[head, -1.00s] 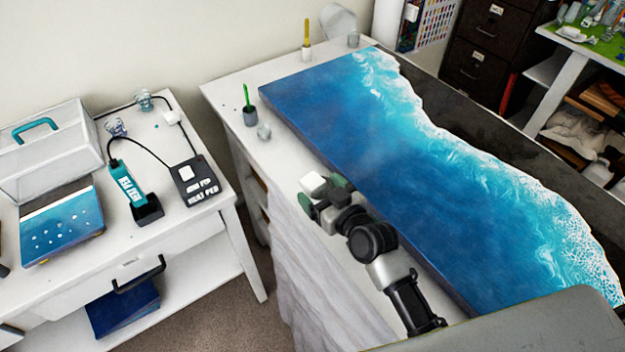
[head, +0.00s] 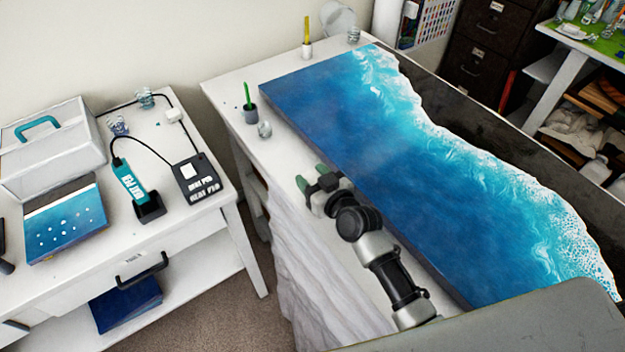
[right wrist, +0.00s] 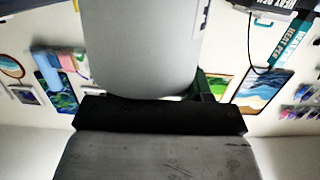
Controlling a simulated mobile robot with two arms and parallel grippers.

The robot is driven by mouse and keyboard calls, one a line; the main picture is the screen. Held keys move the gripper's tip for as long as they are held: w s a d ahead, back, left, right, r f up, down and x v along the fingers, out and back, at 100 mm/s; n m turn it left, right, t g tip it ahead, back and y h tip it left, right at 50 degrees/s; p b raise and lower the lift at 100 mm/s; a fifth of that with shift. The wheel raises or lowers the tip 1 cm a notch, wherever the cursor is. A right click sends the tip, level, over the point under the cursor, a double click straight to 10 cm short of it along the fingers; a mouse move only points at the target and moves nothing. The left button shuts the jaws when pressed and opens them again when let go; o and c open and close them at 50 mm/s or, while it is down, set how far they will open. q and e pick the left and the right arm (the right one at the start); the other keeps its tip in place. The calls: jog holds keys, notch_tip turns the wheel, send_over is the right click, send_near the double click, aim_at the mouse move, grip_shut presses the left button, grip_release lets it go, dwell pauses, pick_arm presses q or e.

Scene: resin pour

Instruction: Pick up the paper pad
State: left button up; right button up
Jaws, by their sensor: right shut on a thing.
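My right gripper (head: 312,180), with green fingertips, is over the narrow white strip of table at the near side of the blue resin slab. Its fingers are shut on a pale thing that I take to be the paper pad. I cannot make it out against the white table in the head view. In the right wrist view a plain pale grey panel (right wrist: 145,45) stands close in front of the dark gripper body, with a green finger (right wrist: 213,84) at its right; it may be the pad. My left gripper is not in view.
The blue resin slab (head: 370,150) fills most of the table. A cup with a green stick (head: 250,113) and a clear cup (head: 265,130) stand at its left. A side table holds a heat pen (head: 130,185), its control box (head: 196,178) and a white case (head: 50,150).

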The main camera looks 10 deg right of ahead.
aim_at(313, 178)
jog(key=shift+r, duration=0.15)
jog(key=shift+r+p, duration=0.6)
jog(key=shift+p, duration=0.15)
notch_tip(313, 178, up, 4)
jog(key=p, duration=0.3)
jog(key=shift+f, duration=0.15)
jog(key=shift+s+d+r+p, duration=0.7)
jog(key=shift+s+d+r, duration=0.25)
jog(key=shift+s+d, duration=0.45)
jog(key=shift+s+d+r+p, duration=0.75)
jog(key=shift+s+d+r, duration=0.25)
jog(key=shift+s+d, duration=0.35)
jog(key=shift+s+d+r+p, duration=0.7)
jog(key=shift+s+d+r, duration=0.25)
jog(key=shift+s+d, duration=0.45)
